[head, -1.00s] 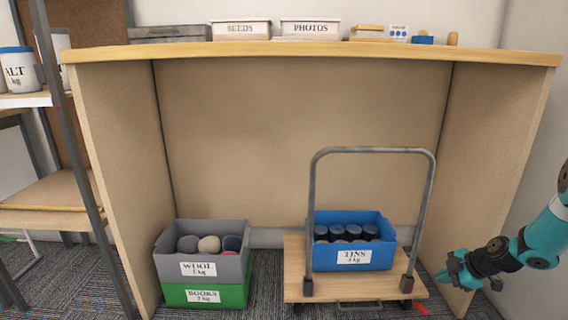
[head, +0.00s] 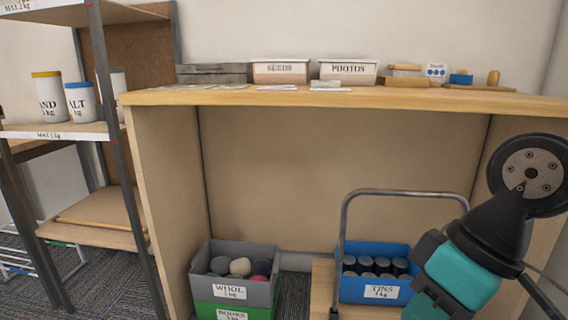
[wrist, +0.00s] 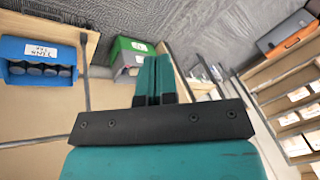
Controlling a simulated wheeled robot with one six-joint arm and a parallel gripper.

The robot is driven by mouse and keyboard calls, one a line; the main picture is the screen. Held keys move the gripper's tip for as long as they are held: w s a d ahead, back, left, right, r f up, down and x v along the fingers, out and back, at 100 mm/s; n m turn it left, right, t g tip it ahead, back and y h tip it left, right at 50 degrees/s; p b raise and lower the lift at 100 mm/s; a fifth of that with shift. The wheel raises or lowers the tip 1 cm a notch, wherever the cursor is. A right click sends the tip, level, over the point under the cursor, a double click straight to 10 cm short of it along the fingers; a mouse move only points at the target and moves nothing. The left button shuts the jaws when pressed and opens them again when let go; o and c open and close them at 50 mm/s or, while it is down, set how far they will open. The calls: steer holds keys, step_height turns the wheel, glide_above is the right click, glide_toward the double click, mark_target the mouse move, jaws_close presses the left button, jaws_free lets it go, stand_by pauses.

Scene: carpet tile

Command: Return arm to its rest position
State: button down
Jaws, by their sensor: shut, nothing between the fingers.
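My arm shows at the lower right of the head view, teal and black, in front of the desk's right side. My gripper (wrist: 155,80) shows in the wrist view with its teal fingers together and nothing between them. In the head view its fingertips are not clearly seen. The gripper is apart from the boxes and the cart.
A blue TINS box (head: 373,291) sits on a wooden cart (head: 323,285) with a grey handle (head: 345,215). A grey WOOL box (head: 232,290) is stacked on a green BOOKS box (head: 222,312). The desk top (head: 300,97) holds boxes. A shelf (head: 75,131) stands left.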

steer(key=s+r+p, duration=0.3)
steer(key=r+p, duration=3.5)
steer(key=shift+a+r+m, duration=0.15)
steer(key=shift+r+m, duration=0.15)
steer(key=shift+r, duration=0.05)
steer(key=shift+s, duration=0.15)
